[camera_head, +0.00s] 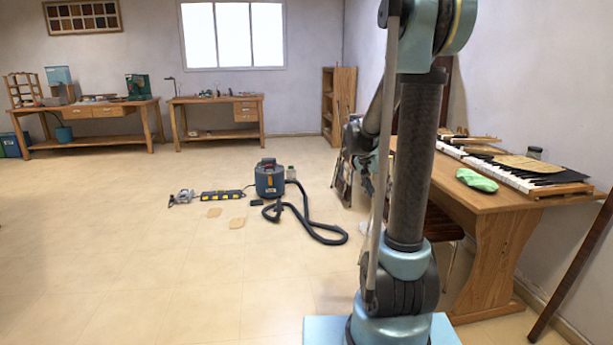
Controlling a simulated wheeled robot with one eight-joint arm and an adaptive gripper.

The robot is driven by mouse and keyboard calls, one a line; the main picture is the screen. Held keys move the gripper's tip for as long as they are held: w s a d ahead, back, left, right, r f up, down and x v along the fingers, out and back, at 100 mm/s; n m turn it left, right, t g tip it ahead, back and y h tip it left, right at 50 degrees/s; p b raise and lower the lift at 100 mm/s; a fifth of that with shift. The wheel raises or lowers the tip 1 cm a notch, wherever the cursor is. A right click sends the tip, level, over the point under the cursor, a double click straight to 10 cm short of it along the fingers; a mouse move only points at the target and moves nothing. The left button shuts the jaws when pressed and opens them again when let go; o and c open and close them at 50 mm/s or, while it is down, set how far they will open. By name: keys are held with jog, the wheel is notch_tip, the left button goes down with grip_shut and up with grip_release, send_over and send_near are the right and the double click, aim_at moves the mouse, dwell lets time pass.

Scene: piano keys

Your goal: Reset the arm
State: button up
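My arm (418,160) rises from its light-blue base at the right of the head view, with a dark upper column and a light-blue joint at the top edge. Part of it goes out of the picture at the top. Behind the column, a folded-down dark link leads to what looks like my gripper (364,175), to the left of the column. It is small, partly hidden and hard to make out. I cannot tell whether it is open or shut, and I see nothing clearly held in it.
A wooden table (497,203) at the right holds piano keys (520,178) and a green cloth (477,180). A vacuum (269,180) with its hose (315,228) lies on the floor by a power strip (222,195). Workbenches stand at the back. The left floor is clear.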

jog(key=s+a+r+n+y, duration=0.1)
jog(key=s+a+n+y, duration=0.15)
jog(key=s, duration=1.55)
jog(key=s+a+f+n+y, duration=0.1)
jog(key=s+a+f+n, duration=0.1)
jog(key=s, duration=0.4)
jog(key=s+a+f+n+y, duration=0.1)
jog(key=s+a+f+n, duration=0.1)
jog(key=s, duration=0.5)
notch_tip(320, 180, down, 2)
jog(key=shift+s+a+t, duration=0.15)
jog(key=shift+a+t, duration=0.15)
jog(key=shift+a, duration=0.25)
